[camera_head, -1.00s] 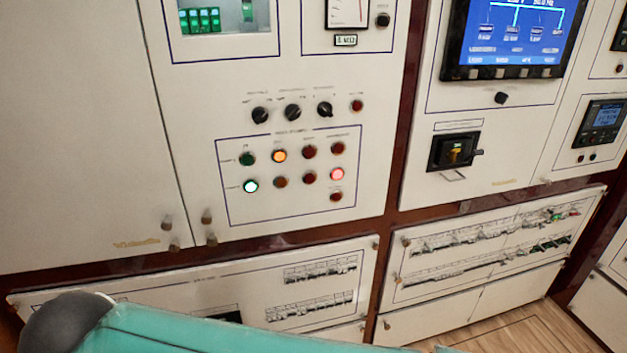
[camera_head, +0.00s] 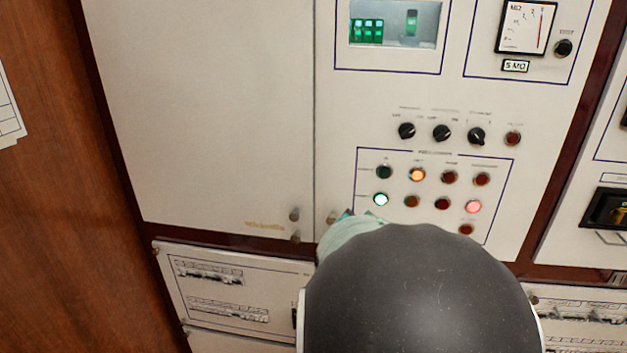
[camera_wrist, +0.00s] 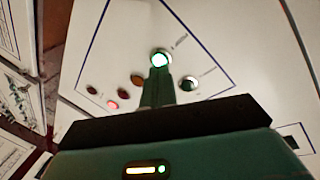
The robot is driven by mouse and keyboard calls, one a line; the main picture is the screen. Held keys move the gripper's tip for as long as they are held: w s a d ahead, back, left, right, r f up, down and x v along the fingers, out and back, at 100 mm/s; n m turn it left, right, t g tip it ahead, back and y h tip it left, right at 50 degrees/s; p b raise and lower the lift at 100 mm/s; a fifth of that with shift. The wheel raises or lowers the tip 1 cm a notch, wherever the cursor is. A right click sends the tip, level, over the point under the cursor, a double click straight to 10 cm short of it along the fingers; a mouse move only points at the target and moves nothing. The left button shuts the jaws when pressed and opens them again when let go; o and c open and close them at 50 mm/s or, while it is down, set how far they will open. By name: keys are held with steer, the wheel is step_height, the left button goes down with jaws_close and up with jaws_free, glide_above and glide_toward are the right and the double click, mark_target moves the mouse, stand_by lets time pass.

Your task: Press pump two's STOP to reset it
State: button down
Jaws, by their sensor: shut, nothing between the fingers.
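The pump panel (camera_head: 365,160) is a blue-outlined field with two rows of round buttons. Its upper row has a dark green (camera_head: 384,172), a lit amber (camera_head: 417,175) and two dark red buttons. The lower row has a lit green-white button (camera_head: 380,199), a dim amber (camera_head: 412,201), a dark red (camera_head: 441,203) and a lit red (camera_head: 473,206). Another red button (camera_head: 466,229) sits below. The labels are too small to read. My gripper (camera_wrist: 158,76) is shut and empty; its tip overlaps the lower edge of the lit green button (camera_wrist: 160,58). Contact cannot be told.
Black knobs (camera_head: 441,133) and a red button (camera_head: 513,138) sit above the panel. A plain cabinet door (camera_head: 200,110) is to the left, with small latches (camera_head: 294,214). Wood panelling (camera_head: 45,230) stands far left. My arm hides the area below the buttons.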

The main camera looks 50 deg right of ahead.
mark_target(443, 204)
steer(key=s+d+m+g+h, duration=0.1)
steer(key=s+d+m+g, duration=0.1)
steer(key=s+g, duration=0.3)
steer(key=s+d+m+g+h, duration=0.2)
steer(key=s+m+g, duration=0.3)
steer(key=s, duration=0.7)
steer(key=shift+s+d+f, duration=0.2)
steer(key=shift+d, duration=0.65)
steer(key=shift+w+d, duration=0.75)
steer(key=shift+d, duration=0.5)
steer(key=shift+w+d, duration=0.8)
steer(key=shift+d, duration=0.5)
steer(key=shift+w+d, duration=0.75)
steer(key=shift+d, duration=0.5)
steer(key=shift+d, duration=0.1)
steer(key=shift+w+d, duration=0.2)
steer(key=shift+d, duration=0.05)
